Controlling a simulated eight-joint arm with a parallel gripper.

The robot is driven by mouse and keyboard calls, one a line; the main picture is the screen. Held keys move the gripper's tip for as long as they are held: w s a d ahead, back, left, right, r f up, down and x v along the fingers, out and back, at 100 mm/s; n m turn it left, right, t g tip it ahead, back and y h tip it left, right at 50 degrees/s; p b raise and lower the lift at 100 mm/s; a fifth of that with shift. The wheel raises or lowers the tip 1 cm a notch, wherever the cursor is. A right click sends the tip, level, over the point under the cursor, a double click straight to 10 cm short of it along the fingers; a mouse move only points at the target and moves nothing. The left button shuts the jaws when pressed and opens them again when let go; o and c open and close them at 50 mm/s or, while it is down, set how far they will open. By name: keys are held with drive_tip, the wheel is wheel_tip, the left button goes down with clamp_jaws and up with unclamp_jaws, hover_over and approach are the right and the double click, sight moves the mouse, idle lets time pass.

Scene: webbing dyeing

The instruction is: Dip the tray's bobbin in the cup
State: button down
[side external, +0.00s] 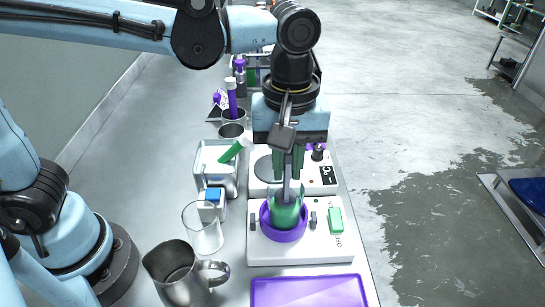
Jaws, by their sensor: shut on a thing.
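My gripper (287,190) points down over the white device at the front, with its fingers shut at a green rounded piece (285,214), which seems to be the bobbin. This piece sits low inside a purple ring-shaped holder (267,226); the fingers hide part of it, and I cannot tell whether it touches the bottom. A clear glass cup (203,236) stands upright to the left, apart from my gripper. A purple tray (310,279) lies at the front edge of the picture, and its visible part looks empty.
A metal pitcher (178,273) stands front left. A second white device (322,181) stands behind the first. Dark cups and bottles (232,115) crowd the back. Wet floor lies right of the bench.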

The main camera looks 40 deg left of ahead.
drive_tip(key=shift+r, duration=3.3)
drive_tip(key=shift+r, duration=2)
